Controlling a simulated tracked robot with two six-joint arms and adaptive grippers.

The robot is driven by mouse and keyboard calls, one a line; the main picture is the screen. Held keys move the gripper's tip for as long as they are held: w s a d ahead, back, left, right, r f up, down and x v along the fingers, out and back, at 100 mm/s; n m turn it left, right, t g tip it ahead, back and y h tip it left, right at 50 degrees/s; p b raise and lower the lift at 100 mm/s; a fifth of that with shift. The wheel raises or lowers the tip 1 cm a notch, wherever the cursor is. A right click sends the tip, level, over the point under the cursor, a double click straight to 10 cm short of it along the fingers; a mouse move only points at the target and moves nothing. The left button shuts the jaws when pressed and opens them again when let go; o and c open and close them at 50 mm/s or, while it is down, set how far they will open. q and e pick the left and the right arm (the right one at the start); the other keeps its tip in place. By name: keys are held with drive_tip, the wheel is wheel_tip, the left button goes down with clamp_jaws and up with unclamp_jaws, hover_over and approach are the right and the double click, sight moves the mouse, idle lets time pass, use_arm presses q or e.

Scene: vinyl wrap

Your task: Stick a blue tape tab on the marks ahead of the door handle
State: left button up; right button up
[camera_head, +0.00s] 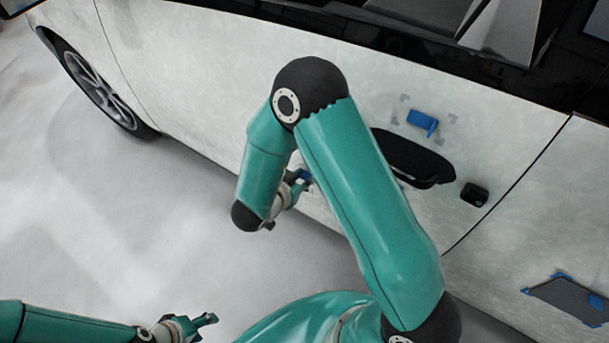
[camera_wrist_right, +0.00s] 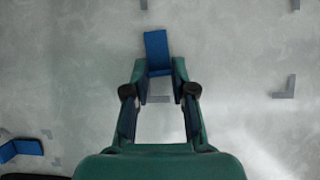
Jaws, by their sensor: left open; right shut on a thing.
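My right gripper (camera_head: 296,182) is beside the white car door, left of the black door handle (camera_head: 428,181), partly hidden by my arm. In the right wrist view my right gripper (camera_wrist_right: 159,72) is shut on a blue tape tab (camera_wrist_right: 156,46), which sticks out past the fingertips. Grey corner marks (camera_wrist_right: 284,88) show on the door around and to the right of the tab. I cannot tell whether the tab touches the door. Another blue tab (camera_head: 422,122) is on the door above the handle, among grey marks. My left gripper (camera_head: 207,321) is open and empty at the lower left.
A black lock piece (camera_head: 474,194) sits right of the handle. A dark grey plate with blue tabs (camera_head: 570,298) is at the lower right. A car wheel (camera_head: 100,88) is at the upper left. The pale floor around my left gripper is clear.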

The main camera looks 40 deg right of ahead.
clamp_jaws()
drive_tip(key=shift+s+a, duration=0.15)
drive_tip(key=shift+s, duration=0.05)
drive_tip(key=shift+s+a, duration=0.2)
drive_tip(key=shift+a, duration=0.3)
drive_tip(key=s+a+p, duration=0.2)
drive_tip(key=a, duration=0.4)
drive_tip(key=shift+s+a, duration=0.15)
drive_tip(key=shift+s, duration=0.15)
idle(0.9)
